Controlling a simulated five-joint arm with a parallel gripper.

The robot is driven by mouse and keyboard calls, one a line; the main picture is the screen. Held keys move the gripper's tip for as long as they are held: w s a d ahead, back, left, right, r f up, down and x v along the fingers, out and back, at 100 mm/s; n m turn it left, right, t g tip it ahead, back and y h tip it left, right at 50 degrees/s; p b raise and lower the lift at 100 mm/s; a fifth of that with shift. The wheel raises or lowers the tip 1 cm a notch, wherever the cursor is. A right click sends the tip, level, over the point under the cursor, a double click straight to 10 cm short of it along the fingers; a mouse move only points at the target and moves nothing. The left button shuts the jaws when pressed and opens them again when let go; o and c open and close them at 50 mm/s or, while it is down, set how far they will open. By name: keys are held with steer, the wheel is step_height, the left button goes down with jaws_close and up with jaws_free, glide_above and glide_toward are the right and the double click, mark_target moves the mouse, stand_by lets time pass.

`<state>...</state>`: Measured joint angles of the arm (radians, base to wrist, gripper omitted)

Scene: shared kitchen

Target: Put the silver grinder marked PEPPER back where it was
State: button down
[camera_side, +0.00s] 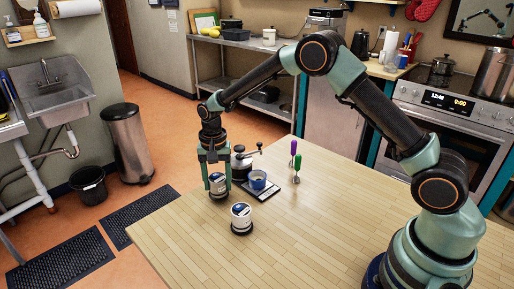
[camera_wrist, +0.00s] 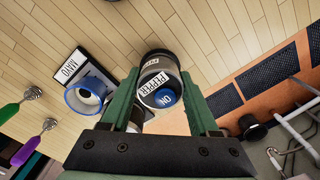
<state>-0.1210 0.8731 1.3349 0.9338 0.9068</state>
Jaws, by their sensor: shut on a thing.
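The silver grinder marked PEPPER (camera_wrist: 165,80) is between the two fingers of my gripper (camera_wrist: 168,105) in the wrist view, its label and blue end facing the camera. In the side view my gripper (camera_side: 216,168) points down and is shut on this grinder (camera_side: 218,184), near the table's left edge. It looks upright; I cannot tell whether its base touches the table. A second similar silver grinder with a dark base (camera_side: 241,215) stands apart on the table, nearer the side camera. Its marking is not readable.
The table's front is clear.

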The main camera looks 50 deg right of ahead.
steer(key=shift+f, duration=0.55)
steer(key=shift+f, duration=0.1)
steer(key=shift+c, duration=0.7)
jaws_free()
steer(key=shift+f, duration=0.1)
